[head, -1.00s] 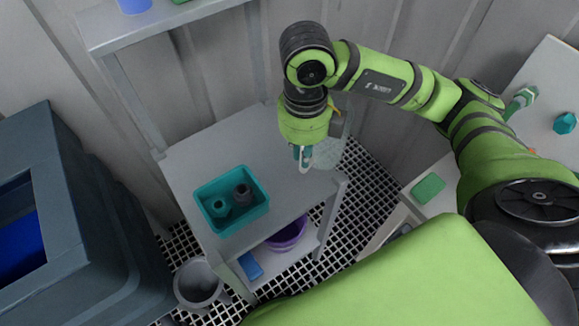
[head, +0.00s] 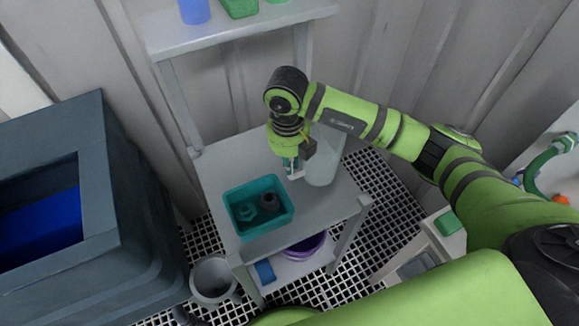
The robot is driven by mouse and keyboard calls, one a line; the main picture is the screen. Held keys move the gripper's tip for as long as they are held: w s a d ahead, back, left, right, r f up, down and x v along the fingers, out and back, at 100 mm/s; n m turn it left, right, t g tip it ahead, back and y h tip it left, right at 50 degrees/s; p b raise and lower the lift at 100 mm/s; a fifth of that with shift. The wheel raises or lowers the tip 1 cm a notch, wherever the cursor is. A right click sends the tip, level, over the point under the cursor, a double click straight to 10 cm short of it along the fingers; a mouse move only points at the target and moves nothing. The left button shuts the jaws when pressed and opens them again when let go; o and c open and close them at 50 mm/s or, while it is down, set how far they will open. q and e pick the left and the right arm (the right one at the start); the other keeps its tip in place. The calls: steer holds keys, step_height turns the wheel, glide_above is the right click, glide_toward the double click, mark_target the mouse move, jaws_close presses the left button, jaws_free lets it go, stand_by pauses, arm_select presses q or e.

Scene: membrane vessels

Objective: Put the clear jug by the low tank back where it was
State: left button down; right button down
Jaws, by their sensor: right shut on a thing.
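The clear jug (head: 322,163) is a pale, see-through vessel at the right rear part of the grey shelf unit's middle board (head: 229,158). My right gripper (head: 292,170) is shut on it at its left side, where the handle is. The jug looks upright. I cannot tell whether its base touches the board. The arm partly hides its top. A tank with a blue inside (head: 96,215) stands at the left; I cannot tell if it is the low tank. My left gripper is not in view.
A teal bin (head: 259,232) with dark fittings stands on the board, left of the jug. A purple bowl (head: 306,247) and a blue block (head: 265,272) are on the lower shelf. A grey bucket (head: 213,279) stands on the grate floor. The upper shelf (head: 238,33) holds a blue cup (head: 194,11).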

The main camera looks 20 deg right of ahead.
mark_target(289, 178)
step_height(289, 178, down, 4)
steer(key=shift+r+p, duration=0.2)
steer(key=shift+p, duration=0.55)
steer(key=shift+w+f, duration=0.1)
steer(key=shift+f, duration=0.25)
steer(key=shift+f, duration=0.15)
steer(key=c, duration=1.3)
jaws_free()
